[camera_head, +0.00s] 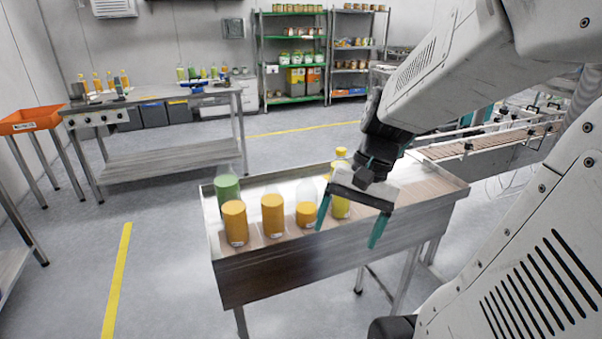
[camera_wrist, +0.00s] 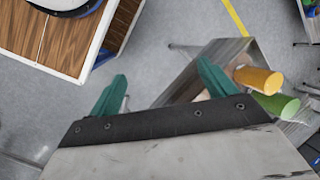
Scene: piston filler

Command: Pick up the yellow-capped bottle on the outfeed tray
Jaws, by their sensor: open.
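The yellow-capped bottle (camera_head: 340,209) stands upright on the outfeed tray (camera_head: 268,274), at the right of the group of bottles in the head view. Its yellow cap and yellow lower body show; my gripper covers part of its middle. My gripper (camera_head: 350,223) is open and empty, its teal fingers pointing down in front of the bottle. I cannot tell the gap in depth. In the wrist view, my open gripper (camera_wrist: 162,69) has the tray (camera_wrist: 238,48) beyond its right finger.
An orange-filled bottle (camera_head: 235,224), another orange one (camera_head: 272,216), a lower-filled one (camera_head: 306,214) and a green one (camera_head: 227,192) stand left of the target. The tray's right end is clear. A conveyor (camera_head: 490,142) lies behind, right. A workbench (camera_head: 160,102) stands back left.

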